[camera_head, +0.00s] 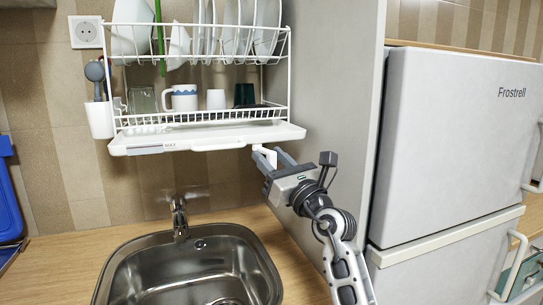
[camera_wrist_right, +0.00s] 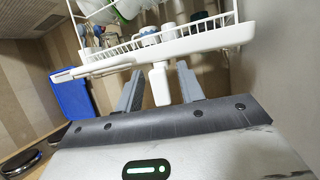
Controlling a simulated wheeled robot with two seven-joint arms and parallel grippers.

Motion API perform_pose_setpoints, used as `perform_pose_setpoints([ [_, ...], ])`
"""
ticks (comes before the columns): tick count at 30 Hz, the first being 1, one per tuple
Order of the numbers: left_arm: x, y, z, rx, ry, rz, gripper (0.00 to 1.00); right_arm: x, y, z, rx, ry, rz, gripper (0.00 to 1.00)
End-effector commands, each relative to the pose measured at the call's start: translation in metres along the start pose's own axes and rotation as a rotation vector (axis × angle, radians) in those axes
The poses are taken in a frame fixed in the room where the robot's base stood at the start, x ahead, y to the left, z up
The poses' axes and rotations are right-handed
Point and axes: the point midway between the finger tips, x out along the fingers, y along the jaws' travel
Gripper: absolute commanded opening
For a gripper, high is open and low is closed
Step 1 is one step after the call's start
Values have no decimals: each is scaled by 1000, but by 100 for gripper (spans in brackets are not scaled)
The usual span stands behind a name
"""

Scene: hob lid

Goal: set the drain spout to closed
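The white drain spout (camera_head: 262,153) sits under the right part of the dish rack's white drip tray (camera_head: 215,137). In the right wrist view the drain spout (camera_wrist_right: 159,86) points toward me from the tray's edge. My right gripper (camera_head: 271,161) is just below the tray's right end. Its grey fingers are open on either side of the spout, and the wrist view shows a gap on both sides. The far part of the spout's mounting is partly hidden. My left gripper is not in view.
The white wire rack (camera_head: 201,118) above holds plates, mugs and glasses. A steel sink (camera_head: 190,268) with a tap (camera_head: 179,215) lies below. A grey panel (camera_head: 340,120) and a white fridge (camera_head: 455,140) stand close on the right. A blue board (camera_head: 10,205) is at far left.

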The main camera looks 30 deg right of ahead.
Motion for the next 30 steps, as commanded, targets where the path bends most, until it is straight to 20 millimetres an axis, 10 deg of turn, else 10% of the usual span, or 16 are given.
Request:
perform_pose_setpoints([
  [8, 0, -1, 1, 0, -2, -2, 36, 2, 0, 0, -1, 0, 0, 38],
  [13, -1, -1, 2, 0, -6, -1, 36, 2, 0, 0, 0, 1, 0, 0],
  [30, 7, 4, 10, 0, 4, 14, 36, 2, -7, -2, 50, 2, 123, 0],
])
